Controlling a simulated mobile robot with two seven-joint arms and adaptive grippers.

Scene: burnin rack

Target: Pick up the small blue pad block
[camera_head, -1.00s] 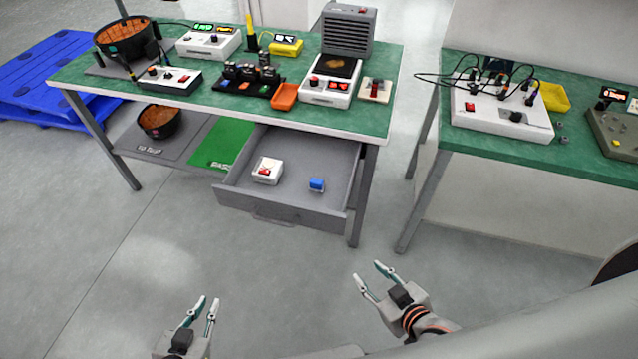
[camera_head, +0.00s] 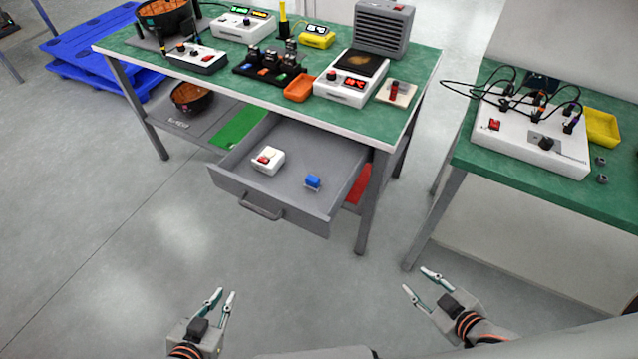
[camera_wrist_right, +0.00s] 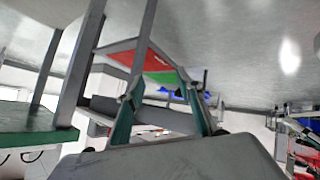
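The small blue pad block (camera_head: 312,182) lies in the open grey drawer (camera_head: 275,202) under the left table, near the drawer's right side in the head view. My left gripper (camera_head: 221,298) is open and empty, low in front of the drawer. My right gripper (camera_head: 420,281) is open and empty, to the right of and nearer than the drawer. The right wrist view also shows my right gripper's fingers (camera_wrist_right: 160,95) apart with nothing between them. The blue block cannot be made out in that view.
A white box with a red switch (camera_head: 267,160) sits in the drawer, left of the blue block. The green-topped table (camera_head: 230,75) above holds several devices. A second green table (camera_head: 520,165) stands at the right. The floor before the drawer is clear.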

